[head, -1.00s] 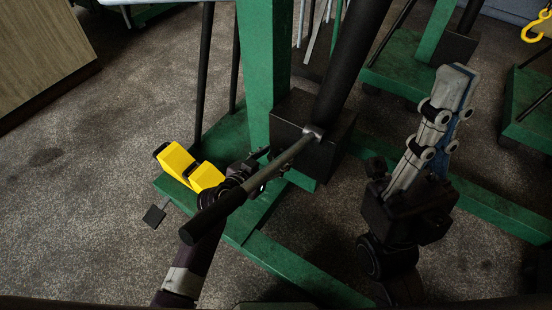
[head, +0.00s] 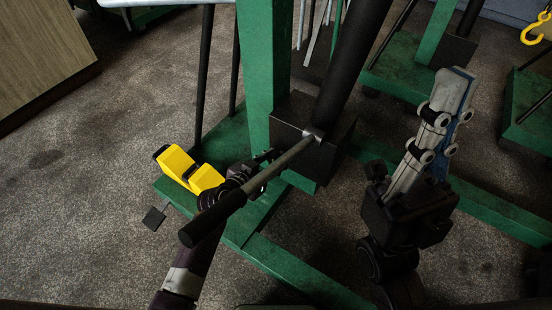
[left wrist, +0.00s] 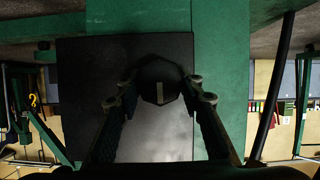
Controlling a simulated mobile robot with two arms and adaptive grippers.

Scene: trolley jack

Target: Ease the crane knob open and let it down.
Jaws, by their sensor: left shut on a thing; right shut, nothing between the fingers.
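The green engine crane (head: 262,75) stands in the middle of the head view, with a black ram (head: 350,60) rising from a dark block (head: 290,115). In the left wrist view the black, faceted knob (left wrist: 158,72) sits between my left fingers, with a pale upright mark on its face. My left gripper (head: 268,165) is shut on the knob, low beside the block; it also shows in the left wrist view (left wrist: 160,90). The knob is hidden in the head view. My right gripper (head: 455,90) is shut and empty, pointing up at the right, away from the crane's ram.
A long pump handle (head: 270,175) with a black grip slants across, above my left wrist. Green base legs (head: 300,270) run along the floor. More green frames and a yellow hook (head: 536,28) are at the right.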

